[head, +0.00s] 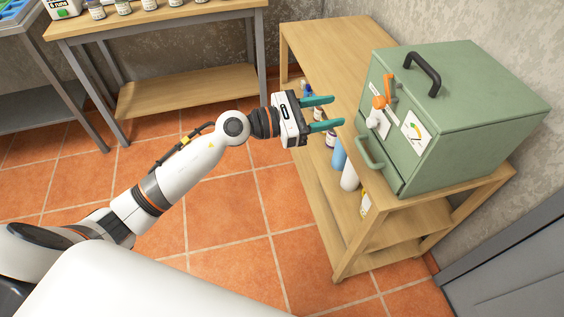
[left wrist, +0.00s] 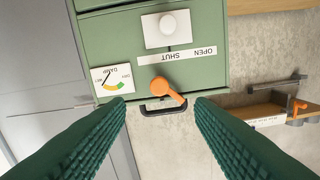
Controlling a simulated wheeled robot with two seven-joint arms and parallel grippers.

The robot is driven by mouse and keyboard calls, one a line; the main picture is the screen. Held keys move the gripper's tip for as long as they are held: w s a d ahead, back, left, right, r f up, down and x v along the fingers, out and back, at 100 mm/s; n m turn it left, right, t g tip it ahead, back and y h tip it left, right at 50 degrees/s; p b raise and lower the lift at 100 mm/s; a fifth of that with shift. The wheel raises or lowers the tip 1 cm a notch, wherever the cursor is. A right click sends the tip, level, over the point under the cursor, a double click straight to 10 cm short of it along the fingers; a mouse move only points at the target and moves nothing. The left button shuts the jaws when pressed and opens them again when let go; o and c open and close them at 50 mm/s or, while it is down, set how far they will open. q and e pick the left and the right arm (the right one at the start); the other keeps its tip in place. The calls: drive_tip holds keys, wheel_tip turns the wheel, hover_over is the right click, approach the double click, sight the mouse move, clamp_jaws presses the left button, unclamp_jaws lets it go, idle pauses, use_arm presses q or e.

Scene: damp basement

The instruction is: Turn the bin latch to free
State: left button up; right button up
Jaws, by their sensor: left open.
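The green bin (head: 465,125) stands on a wooden shelf unit. Its orange latch (head: 380,101) is on the front face, near the top edge. In the left wrist view the orange latch (left wrist: 162,85) appears upside down, its arm slanting to the lower right. A white strip there (left wrist: 180,56) reads OPEN and SHUT, upside down. My left gripper (head: 337,111) is open and empty, apart from the bin, its green fingers pointing at the front face. The left wrist view shows the latch between and beyond the open fingers (left wrist: 159,108). My right gripper is not in view.
The bin front has a white knob (head: 375,119), a gauge (head: 414,132) and a green pull handle (head: 368,153). A black handle (head: 422,72) is on top. Bottles (head: 349,177) stand on the shelf below. Another wooden table (head: 160,22) is behind, with open tiled floor between.

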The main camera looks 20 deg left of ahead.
sight(375, 103)
use_arm(q)
drive_tip(key=a+f+n+t+y+p, duration=0.1)
drive_tip(key=a+f+n+y, duration=0.3)
drive_tip(key=f+n, duration=0.7)
drive_tip(key=w+a+f+n+t+y+p, duration=0.1)
drive_tip(key=a+f+n+y, duration=0.3)
drive_tip(key=f+n, duration=0.8)
drive_tip(key=shift+w+a+t+p, duration=0.2)
drive_tip(key=shift+a+t+p, duration=0.65)
drive_tip(key=shift+a, duration=0.2)
drive_tip(key=shift+r, duration=0.1)
drive_tip(key=d+r+m+g+h, duration=0.2)
drive_tip(key=d+r+m+h, duration=0.3)
drive_tip(key=r+m, duration=0.55)
drive_tip(key=d+r+m+g+h, duration=0.25)
drive_tip(key=d+r+m, duration=0.45)
drive_tip(key=r, duration=0.6)
drive_tip(key=shift+m+t+h, duration=0.25)
drive_tip(key=shift+m+t, duration=0.1)
drive_tip(key=shift+t, duration=0.05)
drive_tip(key=x, duration=0.3)
drive_tip(key=p+x, duration=0.1)
drive_tip(key=x, duration=0.6)
drive_tip(key=shift+d+f+p, duration=0.15)
drive_tip(key=shift+f+p, duration=0.1)
drive_tip(key=shift+p, duration=0.15)
